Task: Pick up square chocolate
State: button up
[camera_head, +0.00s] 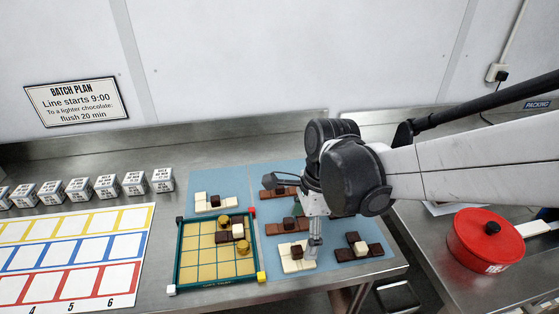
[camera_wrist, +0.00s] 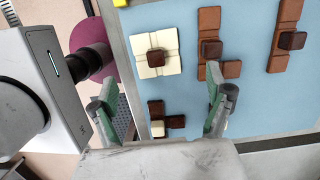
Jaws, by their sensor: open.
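A square white chocolate with a dark cube on top (camera_head: 297,265) lies on the blue mat, just left of my gripper in the head view. It also shows near the top of the wrist view (camera_wrist: 142,65). My gripper (camera_head: 316,250) is above the mat between this white square and a dark chocolate with a white cube (camera_head: 374,249). In the wrist view, my gripper (camera_wrist: 161,104) has its green-padded fingers spread apart with nothing held. The dark chocolate (camera_wrist: 157,106) lies below, between the fingers in that picture. My arm hides part of the mat.
Brown chocolates (camera_head: 292,225) lie farther back on the mat. A green tray with yellow cells (camera_head: 192,257) holds several pieces to the left. Labelled blocks (camera_head: 107,186) and a colour chart (camera_head: 75,256) lie beyond. A red pot (camera_head: 480,243) stands right.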

aim_at(297, 249)
jog(key=shift+s+a+f+b, duration=0.15)
jog(key=shift+a+f, duration=0.05)
jog(key=shift+f, duration=1)
jog(key=shift+s+a+f+b, duration=0.1)
jog(key=shift+a+f, duration=0.1)
jog(key=shift+f, duration=0.95)
jog(key=shift+s+a+f+b, duration=0.15)
jog(key=shift+a+f, duration=0.05)
jog(key=shift+f, duration=1)
jog(key=shift+c, duration=0.5)
jog(key=c, duration=1.2)
jog(key=shift+r, duration=0.1)
jog(key=shift+r, duration=0.45)
jog(key=r, duration=0.2)
jog(key=s+r, duration=0.1)
jog(key=shift+a+r+p, duration=0.3)
jog(key=shift+r+p, duration=0.05)
jog(key=shift+p, duration=0.05)
jog(key=s+a+r+p, duration=0.1)
jog(key=s+a+r, duration=0.5)
jog(key=s, duration=0.2)
jog(key=r+p, duration=0.5)
jog(key=r, duration=0.2)
jog(key=shift+s+a+r+p, duration=0.1)
jog(key=shift+s+p, duration=0.15)
jog(key=shift+p, duration=0.15)
